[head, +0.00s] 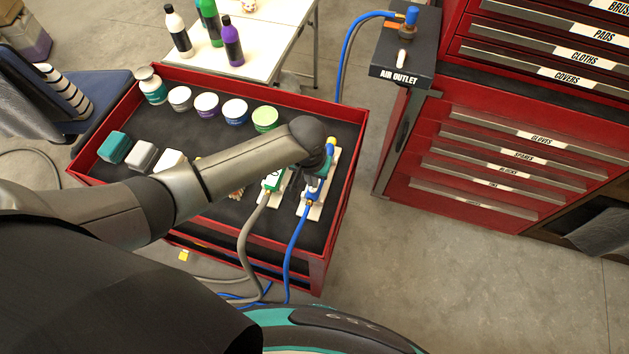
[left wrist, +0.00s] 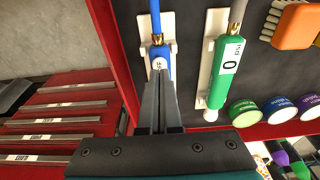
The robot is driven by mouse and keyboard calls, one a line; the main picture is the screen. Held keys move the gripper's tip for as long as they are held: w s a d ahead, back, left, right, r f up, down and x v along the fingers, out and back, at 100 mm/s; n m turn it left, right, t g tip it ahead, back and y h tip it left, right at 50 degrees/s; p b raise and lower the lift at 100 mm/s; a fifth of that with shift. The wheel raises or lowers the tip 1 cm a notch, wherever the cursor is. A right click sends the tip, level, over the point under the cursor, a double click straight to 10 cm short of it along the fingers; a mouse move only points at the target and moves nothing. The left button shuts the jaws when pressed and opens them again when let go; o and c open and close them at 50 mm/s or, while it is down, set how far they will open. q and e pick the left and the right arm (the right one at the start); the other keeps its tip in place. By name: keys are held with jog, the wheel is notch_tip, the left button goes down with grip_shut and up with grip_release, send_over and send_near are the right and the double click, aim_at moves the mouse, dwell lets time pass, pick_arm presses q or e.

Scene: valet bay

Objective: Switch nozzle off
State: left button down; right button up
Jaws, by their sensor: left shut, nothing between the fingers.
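A blue nozzle (head: 314,189) lies on a white holder at the right end of the red cart's dark top, with a blue hose (head: 295,245) running from it. In the left wrist view the blue nozzle (left wrist: 159,55) has a small white label, partly covered by my fingers. My left gripper (left wrist: 159,82) is shut and empty, its fingertips over the nozzle's body; I cannot tell whether they touch. In the head view my left gripper (head: 320,172) is seen from above and hides part of the nozzle. My right gripper is not in view.
A green nozzle (left wrist: 227,62) with a grey hose lies beside the blue one. The red cart (head: 352,165) also carries several tubs, a bottle and blocks. An air outlet box (head: 403,72) stands behind, left of a red drawer cabinet (head: 490,150). Floor at right is clear.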

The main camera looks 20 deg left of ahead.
aim_at(312, 190)
pick_arm(q)
jog(key=shift+f+b, duration=0.6)
jog(key=shift+f, duration=0.4)
dwell(0.4)
jog(key=shift+r, duration=0.1)
notch_tip(312, 190, up, 7)
jog(key=p, duration=0.8)
dwell(0.4)
jog(key=shift+s, duration=0.1)
